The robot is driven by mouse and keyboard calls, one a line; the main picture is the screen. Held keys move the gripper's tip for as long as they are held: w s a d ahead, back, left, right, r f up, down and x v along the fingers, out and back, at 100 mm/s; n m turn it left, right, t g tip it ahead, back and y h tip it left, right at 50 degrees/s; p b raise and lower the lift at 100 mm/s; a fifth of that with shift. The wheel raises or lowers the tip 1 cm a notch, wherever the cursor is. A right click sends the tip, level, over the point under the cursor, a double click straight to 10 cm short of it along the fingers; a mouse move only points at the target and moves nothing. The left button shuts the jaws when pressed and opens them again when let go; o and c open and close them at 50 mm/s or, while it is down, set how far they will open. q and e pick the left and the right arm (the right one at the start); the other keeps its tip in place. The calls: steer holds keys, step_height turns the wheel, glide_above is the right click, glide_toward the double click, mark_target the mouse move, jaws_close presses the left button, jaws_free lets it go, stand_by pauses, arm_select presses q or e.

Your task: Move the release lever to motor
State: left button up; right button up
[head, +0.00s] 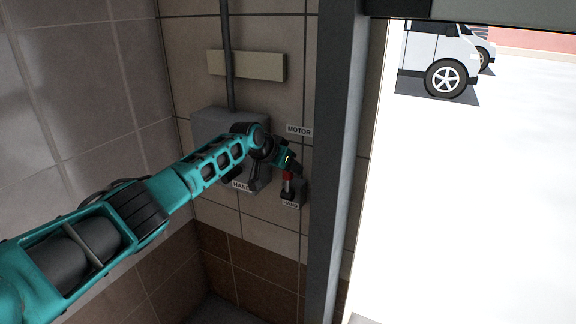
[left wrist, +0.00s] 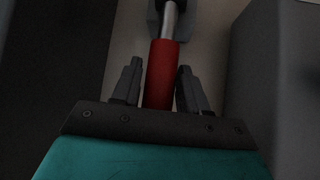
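My left gripper (head: 290,167) is at the lever. In the left wrist view the red grip (left wrist: 162,72) lies between the two fingers of my left gripper (left wrist: 158,85). The lever's metal rod (left wrist: 169,20) runs away from the grip. My right gripper is not in view.
A grey box (head: 211,123) with a conduit is on the tiled wall behind my left arm. A grey door post (head: 337,160) stands close to the right of the lever. Beyond it is a bright open doorway with a white vehicle (head: 440,55) outside.

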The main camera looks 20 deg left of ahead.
arm_select(q)
steer(key=shift+o, duration=1.1)
steer(key=shift+s+a+r, duration=0.1)
steer(key=shift+s+r, duration=0.25)
steer(key=shift+r, duration=0.05)
steer(key=p+v, duration=0.1)
steer(key=v, duration=1)
steer(key=shift+s+r+p, duration=0.25)
steer(key=shift+s+p, duration=0.1)
steer(key=shift+p, duration=0.05)
steer(key=shift+f, duration=0.1)
